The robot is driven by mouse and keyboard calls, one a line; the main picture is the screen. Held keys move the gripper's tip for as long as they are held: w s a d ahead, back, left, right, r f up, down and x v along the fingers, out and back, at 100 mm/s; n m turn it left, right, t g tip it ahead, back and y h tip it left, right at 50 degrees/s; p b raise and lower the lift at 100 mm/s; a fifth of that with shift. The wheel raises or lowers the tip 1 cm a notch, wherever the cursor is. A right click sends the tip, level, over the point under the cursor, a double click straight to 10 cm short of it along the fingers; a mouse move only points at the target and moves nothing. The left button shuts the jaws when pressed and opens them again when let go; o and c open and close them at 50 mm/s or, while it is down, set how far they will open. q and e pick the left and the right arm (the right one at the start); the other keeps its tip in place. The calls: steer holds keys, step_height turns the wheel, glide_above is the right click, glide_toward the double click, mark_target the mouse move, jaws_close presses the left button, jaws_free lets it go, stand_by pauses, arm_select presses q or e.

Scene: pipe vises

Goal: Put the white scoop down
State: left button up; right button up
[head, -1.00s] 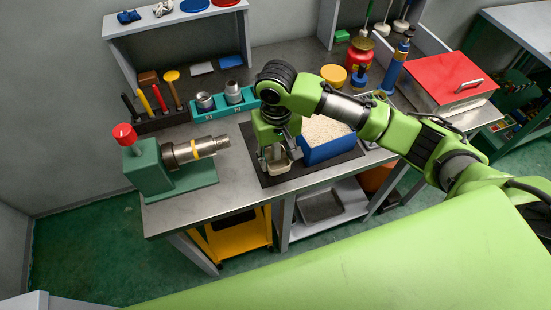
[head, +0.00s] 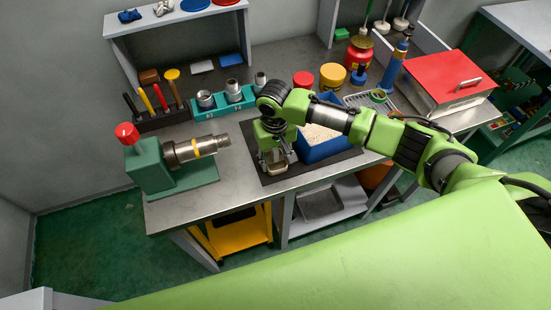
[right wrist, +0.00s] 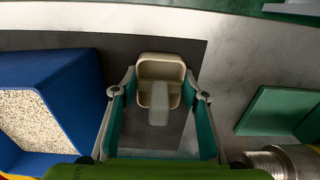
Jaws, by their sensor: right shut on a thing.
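The white scoop (head: 271,167) is cream-coloured, with a shallow open bowl. My right gripper (head: 275,157) points down and is shut on it, at the left front part of the dark mat (head: 318,167). In the right wrist view the scoop (right wrist: 161,68) sits between the two fingers, its bowl toward the top of the picture and its handle toward me. I cannot tell whether the scoop touches the mat. A blue bin (head: 326,150) of pale grains stands just right of the gripper; it also shows in the right wrist view (right wrist: 75,85). My left gripper is not in view.
A green pipe vise (head: 150,165) holding a metal pipe (head: 190,152) stands to the left. A teal rack (head: 222,108) with metal fittings, a red lid (head: 302,79) and a yellow lid (head: 331,75) are behind. The bench strip before the mat is clear.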

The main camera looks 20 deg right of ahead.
steer(key=o, duration=1)
steer(key=shift+f, duration=0.1)
step_height(320, 180, up, 12)
steer(key=shift+a+r+b, duration=0.1)
steer(key=shift+r+b, duration=0.05)
steer(key=shift+b, duration=0.8)
